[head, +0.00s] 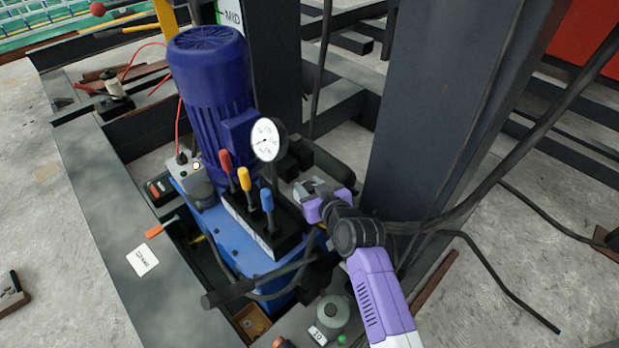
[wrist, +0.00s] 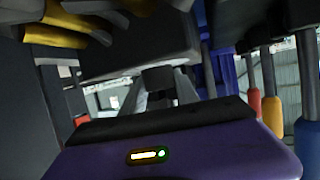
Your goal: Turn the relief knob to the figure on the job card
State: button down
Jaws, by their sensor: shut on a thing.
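My gripper (head: 312,187) is at the right side of the blue hydraulic power unit (head: 262,262), just right of the pressure gauge (head: 266,140). In the wrist view its fingers are shut on a small dark piece, which I take to be the relief knob (wrist: 157,78). In the head view the knob is hidden by the gripper. The knob's angle and any scale cannot be read.
Red (head: 226,165), yellow (head: 244,180) and blue (head: 266,198) levers stand close left of my gripper; the blue motor (head: 210,90) rises behind them. A dark steel column (head: 425,110) stands close on the right. Black hoses (head: 490,190) cross the right side.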

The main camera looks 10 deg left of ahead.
jog(key=shift+r+m+t+h+p, duration=0.2)
jog(key=shift+m+t+h+p, duration=0.15)
jog(key=shift+p, duration=0.45)
jog(key=shift+f+m+h+p, duration=0.2)
jog(key=shift+m+h+p, duration=0.05)
jog(key=shift+p, duration=0.05)
jog(key=c, duration=0.9)
grip_release()
jog(key=p+v, duration=0.2)
jog(key=v, duration=0.6)
jog(key=shift+f, duration=0.1)
